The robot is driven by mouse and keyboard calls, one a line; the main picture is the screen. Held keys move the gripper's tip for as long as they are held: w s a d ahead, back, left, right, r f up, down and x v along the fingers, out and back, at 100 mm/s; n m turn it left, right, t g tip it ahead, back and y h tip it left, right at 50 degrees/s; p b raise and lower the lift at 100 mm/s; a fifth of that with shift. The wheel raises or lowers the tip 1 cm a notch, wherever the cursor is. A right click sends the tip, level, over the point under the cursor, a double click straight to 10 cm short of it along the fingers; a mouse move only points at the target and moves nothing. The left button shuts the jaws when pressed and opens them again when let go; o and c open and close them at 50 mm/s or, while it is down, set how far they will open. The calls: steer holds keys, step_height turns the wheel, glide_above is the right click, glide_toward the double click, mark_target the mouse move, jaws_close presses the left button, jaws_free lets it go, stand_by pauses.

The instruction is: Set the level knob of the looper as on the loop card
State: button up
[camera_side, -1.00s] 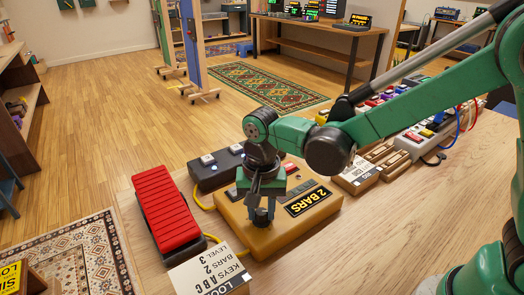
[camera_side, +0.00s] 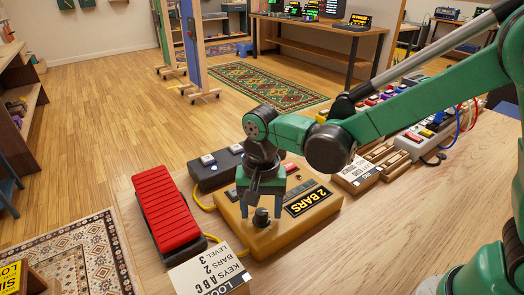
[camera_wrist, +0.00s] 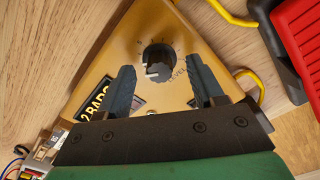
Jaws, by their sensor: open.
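The tan looper (camera_side: 290,232) lies on the wooden bench with a lit "2 BARS" display (camera_side: 307,201). Its dark level knob (camera_side: 261,218) is near the front corner. In the wrist view the knob (camera_wrist: 160,58) stands clear between my fingers, with a white mark toward its lower left; the scale figures around it are too small to read. My gripper (camera_side: 256,207) is open just above the knob, one finger on either side and apart from it. The loop card (camera_side: 212,268) stands in front of the looper and reads "KEYS ABC, BARS 2, LEVEL 3".
A red pedal (camera_side: 166,210) lies left of the looper, and a dark pedal (camera_side: 215,168) with light buttons sits behind it. A yellow cable (camera_side: 200,199) runs between them.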

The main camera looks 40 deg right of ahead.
mark_target(261, 211)
steer(key=shift+r, duration=2.65)
steer(key=s+d+r+n+t, duration=0.1)
steer(key=s+d+n+t, duration=0.1)
steer(key=d, duration=0.4)
steer(key=s+d+r+n+t, duration=0.2)
steer(key=s+d+n+t, duration=0.1)
steer(key=d+n+t, duration=0.2)
steer(key=shift+s+d+r, duration=0.2)
steer(key=shift+s+d, duration=0.15)
steer(key=shift+d, duration=0.05)
